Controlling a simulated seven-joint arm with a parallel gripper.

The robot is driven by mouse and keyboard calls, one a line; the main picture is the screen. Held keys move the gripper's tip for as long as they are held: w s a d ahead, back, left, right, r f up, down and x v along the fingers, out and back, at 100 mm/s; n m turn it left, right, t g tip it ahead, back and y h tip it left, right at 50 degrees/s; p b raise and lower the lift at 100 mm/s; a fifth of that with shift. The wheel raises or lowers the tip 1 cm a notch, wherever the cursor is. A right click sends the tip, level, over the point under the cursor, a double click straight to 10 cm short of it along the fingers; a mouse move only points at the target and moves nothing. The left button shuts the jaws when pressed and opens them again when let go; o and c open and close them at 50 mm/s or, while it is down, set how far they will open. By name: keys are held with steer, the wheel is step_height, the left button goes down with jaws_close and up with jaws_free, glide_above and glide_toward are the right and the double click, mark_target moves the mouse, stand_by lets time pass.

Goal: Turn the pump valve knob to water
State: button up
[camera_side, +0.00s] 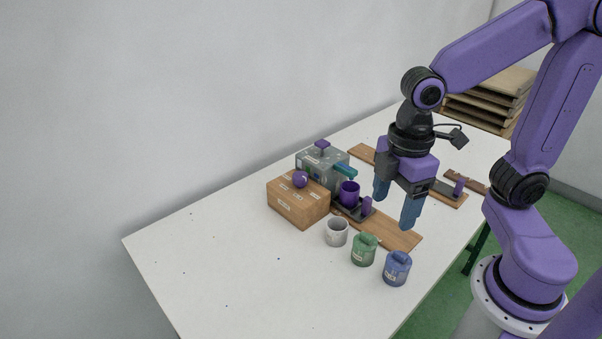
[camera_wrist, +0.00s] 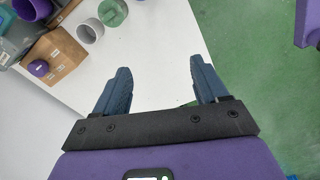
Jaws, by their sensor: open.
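A purple round knob (camera_side: 300,179) sits on a brown box (camera_side: 297,207) with small pale labels, too small to read. The knob (camera_wrist: 38,68) and box (camera_wrist: 62,60) also show at the upper left of the wrist view. Behind the box stands a grey machine (camera_side: 313,166) with a purple cap (camera_side: 322,144) on top and a teal spout (camera_side: 345,171). My gripper (camera_side: 396,210) is open and empty, pointing down above the table to the right of the box, apart from the knob. In the wrist view its blue fingers (camera_wrist: 160,88) are spread with nothing between them.
A purple cup (camera_side: 349,193) stands under the spout on a dark tray. White (camera_side: 337,233), green (camera_side: 363,251) and blue (camera_side: 397,269) pots stand in front. Wooden boards (camera_side: 400,238) lie around my gripper. The left of the white table (camera_side: 220,265) is mostly clear.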

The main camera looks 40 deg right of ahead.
steer(key=w+a+r+n, duration=0.2)
steer(key=w, duration=0.9)
steer(key=n, duration=0.4)
glide_above(301, 175)
steer(key=f, duration=0.1)
step_height(301, 175, down, 17)
steer(key=shift+d, duration=0.1)
steer(key=c, duration=1.1)
